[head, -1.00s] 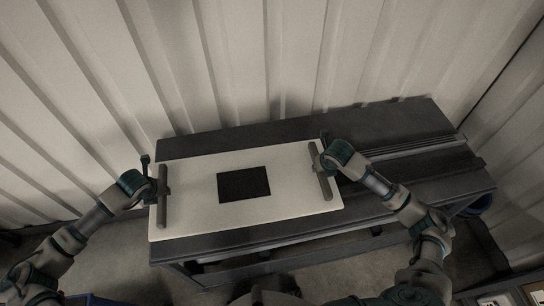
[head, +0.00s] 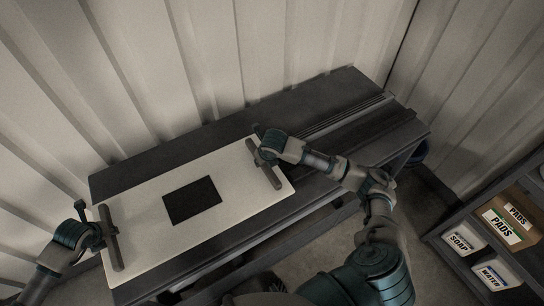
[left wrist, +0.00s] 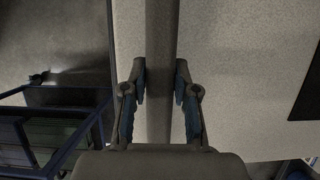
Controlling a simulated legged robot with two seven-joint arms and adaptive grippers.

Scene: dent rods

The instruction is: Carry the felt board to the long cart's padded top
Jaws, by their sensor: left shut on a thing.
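The felt board (head: 146,212) is a pale flat panel with a dark square in its middle and a grey bar handle near each end. It lies over, or just above, a long dark bench-like surface; I cannot tell if they touch. My left gripper (head: 103,232) is shut on the left handle (head: 111,246). In the left wrist view the two fingers (left wrist: 160,85) close on both sides of that handle (left wrist: 161,45). My right gripper (head: 260,158) is at the right handle (head: 269,170); its fingers are too small and dark to read.
The long dark surface (head: 340,93) stands against a ribbed pale wall (head: 250,50), with bare room at its right end. A shelf unit (head: 464,270) with bins labelled PADS, SOAP and WATER stands at the right. A blue-framed cart or crate (left wrist: 75,140) is at lower left in the wrist view.

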